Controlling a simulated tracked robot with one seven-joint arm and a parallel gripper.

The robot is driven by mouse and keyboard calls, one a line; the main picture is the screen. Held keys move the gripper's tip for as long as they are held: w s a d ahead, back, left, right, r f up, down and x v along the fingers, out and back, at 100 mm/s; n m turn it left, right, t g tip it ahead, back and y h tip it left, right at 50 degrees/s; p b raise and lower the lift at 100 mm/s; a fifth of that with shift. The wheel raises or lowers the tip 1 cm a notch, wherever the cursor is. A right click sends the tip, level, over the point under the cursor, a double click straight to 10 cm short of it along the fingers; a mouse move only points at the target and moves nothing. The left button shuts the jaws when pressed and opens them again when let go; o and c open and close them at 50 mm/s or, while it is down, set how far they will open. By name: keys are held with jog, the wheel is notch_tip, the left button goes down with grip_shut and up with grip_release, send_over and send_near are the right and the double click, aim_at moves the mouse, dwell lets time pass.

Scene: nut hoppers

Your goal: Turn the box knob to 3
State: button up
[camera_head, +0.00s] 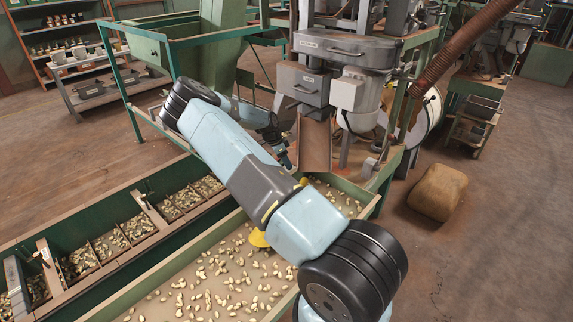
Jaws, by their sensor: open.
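A light grey box (348,93) is mounted on the front of the grey machine (342,50), right of a grey drawer-like housing (303,85) with a handle. I cannot make out a knob or any numbers on the box at this size. My gripper (287,162) is at the end of my bent arm, left of the metal chute and lower than the box. It is small and dark in the picture, apart from the box and with nothing visible in it. My arm hides part of the trough below.
A metal chute (315,146) hangs under the machine. A long trough (152,305) with scattered nuts and a green divided bin (70,232) lie below. A green frame (133,100) stands left. A brown sack (437,192) lies on open floor at right.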

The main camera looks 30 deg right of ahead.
jog(key=shift+x, duration=1.2)
